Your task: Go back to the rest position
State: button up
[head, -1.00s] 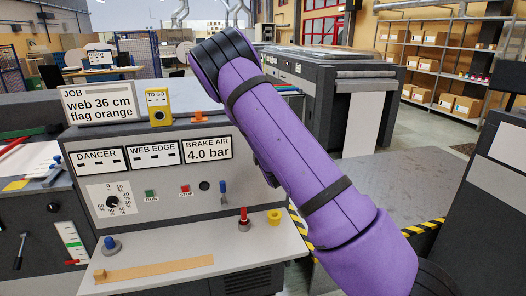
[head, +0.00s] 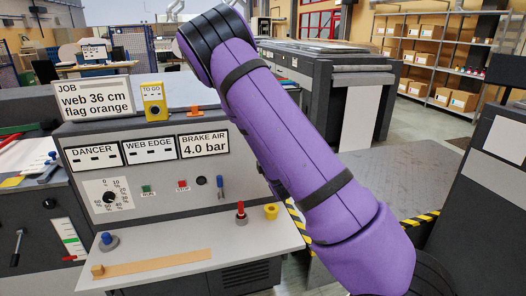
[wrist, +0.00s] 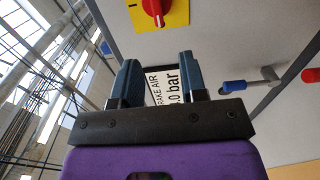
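My gripper (wrist: 158,78) shows in the wrist view with its two blue-grey fingers apart and nothing between them. Through the gap I see part of the brake air label (wrist: 168,88), some way beyond the fingers. In the head view my purple arm rises from the lower right to a bend at the top, and the gripper itself is not visible there. The console (head: 140,185) carries the dancer, web edge and brake air 4.0 bar labels, and a job sign (head: 95,102) stands on it.
A red rotary switch on a yellow plate (wrist: 165,12) and a blue-handled lever (wrist: 235,86) lie ahead in the wrist view. The console's shelf holds a wooden strip (head: 150,264), a red knob (head: 240,210) and a yellow ring (head: 271,211). A dark machine (head: 330,75) stands behind.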

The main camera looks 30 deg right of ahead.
jog(key=shift+s+a, duration=0.2)
jog(key=shift+s, duration=0.45)
jog(key=s+a+r+m+g+y, duration=0.2)
jog(key=s+a+r+m+g, duration=0.25)
jog(key=r+m, duration=0.2)
jog(key=s+a+r+m+g+y, duration=0.2)
jog(key=s+a+r+m+g, duration=0.1)
jog(key=s+r+m, duration=0.3)
jog(key=s+a+r+m+g, duration=0.1)
jog(key=s+r, duration=0.4)
jog(key=s, duration=0.7)
jog(key=s+a+r+m+g+y, duration=0.1)
jog(key=s+a+r+g, duration=0.2)
jog(key=s, duration=0.9)
notch_tip(320, 180, up, 2)
jog(key=shift+a+r+g, duration=0.1)
jog(key=shift+a+g, duration=0.25)
jog(key=shift+a, duration=0.6)
